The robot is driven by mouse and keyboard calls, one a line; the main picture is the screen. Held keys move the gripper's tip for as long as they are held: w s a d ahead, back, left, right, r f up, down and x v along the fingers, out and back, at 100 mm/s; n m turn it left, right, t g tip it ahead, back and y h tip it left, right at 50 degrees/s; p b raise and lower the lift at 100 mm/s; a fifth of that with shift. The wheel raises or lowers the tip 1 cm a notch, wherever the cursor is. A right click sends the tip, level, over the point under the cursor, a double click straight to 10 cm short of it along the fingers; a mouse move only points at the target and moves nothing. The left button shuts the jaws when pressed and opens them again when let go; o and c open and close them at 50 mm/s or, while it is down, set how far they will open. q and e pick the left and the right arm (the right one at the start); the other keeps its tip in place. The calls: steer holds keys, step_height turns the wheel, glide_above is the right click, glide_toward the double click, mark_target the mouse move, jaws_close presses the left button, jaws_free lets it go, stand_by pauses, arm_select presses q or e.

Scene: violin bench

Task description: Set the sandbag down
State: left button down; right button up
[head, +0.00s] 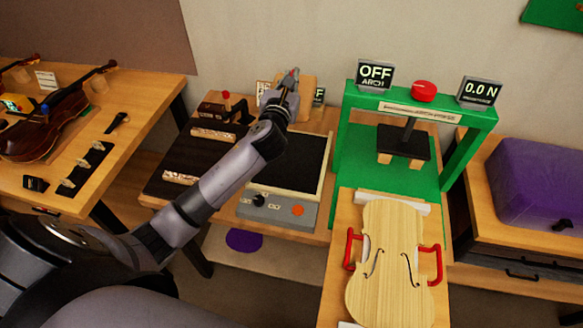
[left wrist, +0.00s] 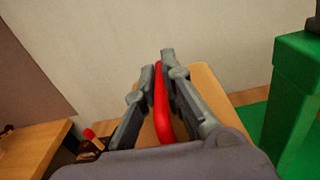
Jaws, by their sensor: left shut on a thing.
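My left gripper (head: 292,75) is at the back of the middle bench, above and behind the black plate. In the left wrist view its two fingers (left wrist: 158,68) are shut on a red strip like a handle (left wrist: 161,105). A tan, block-like thing, which looks to be the sandbag (left wrist: 217,85), lies behind and under the fingers. In the head view the sandbag (head: 308,92) shows beside the gripper, partly hidden by it. I cannot tell whether it touches the bench. My right gripper is not in view.
The black plate (head: 300,165) with its grey control box (head: 277,212) looks clear. To the right stands a green press (head: 345,140) with OFF and 0.0 N displays. A violin plate (head: 390,265) lies before it. A dark violin (head: 45,130) is on the left table.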

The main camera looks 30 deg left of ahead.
arm_select(q)
steer(key=b, duration=0.1)
steer(key=f+b, duration=0.1)
steer(key=b, duration=0.1)
steer(key=shift+s+d+m, duration=0.25)
steer(key=shift+d+m, duration=0.05)
steer(key=shift+d, duration=0.05)
steer(key=shift+s+d+f+b, duration=0.1)
steer(key=shift+s+f+b, duration=0.05)
steer(key=shift+b, duration=0.3)
steer(key=shift+h, duration=0.3)
steer(key=shift+f+b, duration=2.65)
steer(key=shift+f, duration=7.3)
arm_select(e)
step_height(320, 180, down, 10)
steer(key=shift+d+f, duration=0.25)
arm_select(q)
steer(key=c, duration=2.2)
jaws_free()
steer(key=shift+f, duration=0.3)
steer(key=o, duration=0.5)
steer(key=shift+s+r, duration=0.1)
